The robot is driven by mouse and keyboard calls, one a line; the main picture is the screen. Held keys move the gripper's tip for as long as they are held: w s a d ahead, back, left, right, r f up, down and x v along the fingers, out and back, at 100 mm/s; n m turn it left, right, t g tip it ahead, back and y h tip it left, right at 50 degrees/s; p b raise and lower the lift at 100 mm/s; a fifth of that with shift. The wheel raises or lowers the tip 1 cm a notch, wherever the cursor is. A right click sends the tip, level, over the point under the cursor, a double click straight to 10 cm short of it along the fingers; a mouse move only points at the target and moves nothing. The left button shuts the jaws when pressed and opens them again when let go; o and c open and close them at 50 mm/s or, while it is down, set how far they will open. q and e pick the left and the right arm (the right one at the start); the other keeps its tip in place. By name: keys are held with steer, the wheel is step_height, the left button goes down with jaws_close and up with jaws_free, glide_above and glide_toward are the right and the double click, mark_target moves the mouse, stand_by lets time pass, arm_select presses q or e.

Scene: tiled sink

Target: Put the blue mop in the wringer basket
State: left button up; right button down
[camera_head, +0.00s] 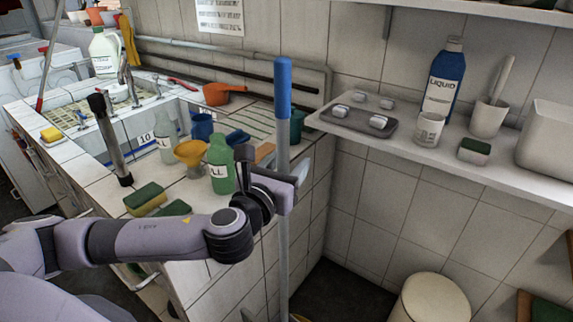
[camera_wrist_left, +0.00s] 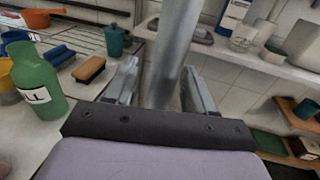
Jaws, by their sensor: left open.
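The blue mop shows as a tall grey pole with a blue grip (camera_head: 283,88) at its top, standing about upright beside the tiled counter's end. Its lower end runs out of the picture, so its head is not seen. My left gripper (camera_head: 288,188) is at the pole's middle, below the blue grip. In the left wrist view, the grey pole (camera_wrist_left: 172,60) stands between the two open fingers (camera_wrist_left: 160,85), with a gap visible on the right side. I cannot tell whether the left finger touches it. I cannot make out the wringer basket. My right gripper is not in view.
The counter holds a green bottle (camera_head: 221,165), a yellow funnel (camera_head: 190,152) and sponges (camera_head: 146,198) close to my left arm. A wall shelf (camera_head: 480,167) with a tray and a blue bottle is at right. A cream round bin (camera_head: 432,298) stands below it.

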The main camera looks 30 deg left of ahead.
arm_select(q)
steer(key=shift+r, duration=0.25)
steer(key=shift+s+f, duration=0.15)
steer(key=shift+s, duration=0.2)
steer(key=s+p, duration=0.2)
steer(key=s, duration=0.9)
steer(key=s+d+f+n+g+h, duration=0.1)
steer(key=d+f+n+g+h, duration=0.2)
steer(key=f+n, duration=0.55)
steer(key=d+f+n+g+h, duration=0.1)
steer(key=d+f+n+g, duration=0.2)
steer(key=d+f+n, duration=0.35)
steer(key=s+a+f+n, duration=0.2)
steer(key=s+f+n, duration=0.2)
steer(key=f+n, duration=0.3)
steer(key=s+a+f+n+g, duration=0.1)
steer(key=s+a+f+n, duration=0.2)
steer(key=n, duration=0.8)
step_height(320, 180, down, 5)
steer(key=shift+s+a+r+y, duration=0.2)
steer(key=shift+s+a+y, duration=0.1)
steer(key=shift+s, duration=0.65)
